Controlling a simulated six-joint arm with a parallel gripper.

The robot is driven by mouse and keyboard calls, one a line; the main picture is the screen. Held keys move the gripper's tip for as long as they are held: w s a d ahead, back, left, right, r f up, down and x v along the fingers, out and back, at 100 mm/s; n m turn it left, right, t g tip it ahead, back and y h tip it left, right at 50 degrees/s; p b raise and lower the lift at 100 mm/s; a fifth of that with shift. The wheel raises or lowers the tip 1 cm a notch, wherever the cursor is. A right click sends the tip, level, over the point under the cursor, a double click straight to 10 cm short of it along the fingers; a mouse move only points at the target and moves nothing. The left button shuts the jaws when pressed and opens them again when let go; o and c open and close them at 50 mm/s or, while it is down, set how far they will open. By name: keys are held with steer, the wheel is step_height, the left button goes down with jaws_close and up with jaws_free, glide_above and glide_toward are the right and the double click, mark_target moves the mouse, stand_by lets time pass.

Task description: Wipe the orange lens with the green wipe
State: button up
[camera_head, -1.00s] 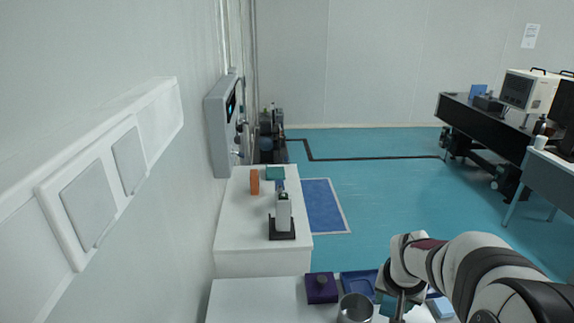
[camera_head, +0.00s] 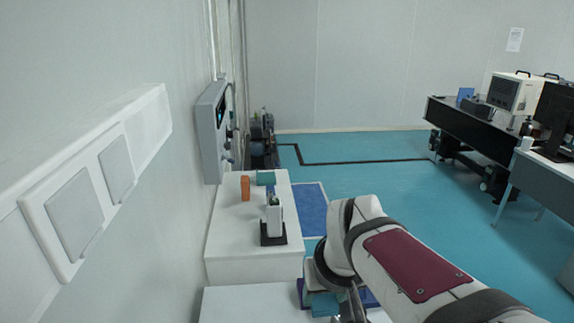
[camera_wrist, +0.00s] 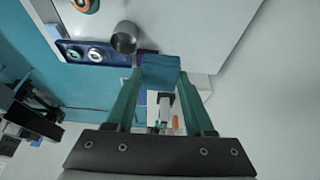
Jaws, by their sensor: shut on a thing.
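My gripper (camera_wrist: 160,82) has green fingers and is shut on the green wipe (camera_wrist: 160,70), a teal folded block held at the fingertips. In the head view the wipe (camera_head: 322,303) hangs below my wrist, over the near white bench. An orange ring, probably the orange lens (camera_wrist: 84,5), shows at the top edge of the wrist view, partly cut off. It is well apart from the wipe. I cannot pick out this ring in the head view, where my arm covers much of the bench.
A metal cup (camera_wrist: 125,38) stands beside a blue tray (camera_wrist: 70,44) with round white-rimmed pieces. The far bench (camera_head: 230,245) holds an orange block (camera_head: 246,188), a teal roll (camera_head: 266,178) and a white device on a black base (camera_head: 274,222). A wall lies left.

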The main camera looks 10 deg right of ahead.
steer(key=w+d+f, duration=0.3)
steer(key=d+f, duration=1.6)
steer(key=d, duration=0.2)
steer(key=shift+w+f, duration=0.15)
steer(key=shift+f, duration=1.4)
steer(key=shift+w+f, duration=0.1)
steer(key=shift+f, duration=1.4)
steer(key=shift+s+d+f, duration=0.15)
steer(key=shift+s+d, duration=0.05)
steer(key=shift+d, duration=0.25)
steer(key=shift+s+d+r, duration=0.15)
steer(key=shift+s+d, duration=0.15)
steer(key=shift+d, duration=0.4)
steer(key=shift+s+d+r, duration=0.1)
steer(key=shift+s+d, duration=0.2)
steer(key=shift+d, duration=0.35)
steer(key=shift+w+a, duration=0.3)
steer(key=shift+a, duration=0.3)
steer(key=shift+w+a, duration=0.25)
steer(key=shift+a, duration=0.35)
steer(key=shift+w+a, duration=0.3)
steer(key=shift+a, duration=0.3)
step_height(320, 180, up, 7)
steer(key=shift+f, duration=0.2)
